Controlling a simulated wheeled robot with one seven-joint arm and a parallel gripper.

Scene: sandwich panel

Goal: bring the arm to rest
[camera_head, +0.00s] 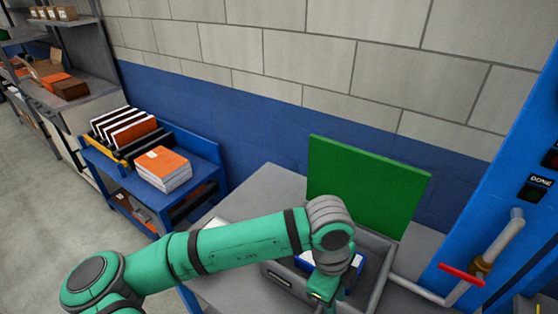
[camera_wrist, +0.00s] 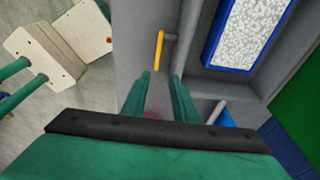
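My arm reaches from the lower left of the head view across to a grey table, bent down at the wrist. My gripper (camera_head: 323,290) hangs over a grey open box, partly hidden by my own wrist. In the wrist view my gripper's two green fingers (camera_wrist: 165,82) stand apart with nothing visibly held between them. A blue-framed panel with a speckled white face (camera_wrist: 248,32) lies in the box, beyond and right of the fingers. Its blue edge also shows in the head view (camera_head: 305,261).
The box has a raised green lid (camera_head: 366,186). A yellow handle (camera_wrist: 159,50) is just ahead of my fingers. A blue station with a red-handled valve (camera_head: 462,275) stands at right. Open floor (camera_head: 45,195) lies left.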

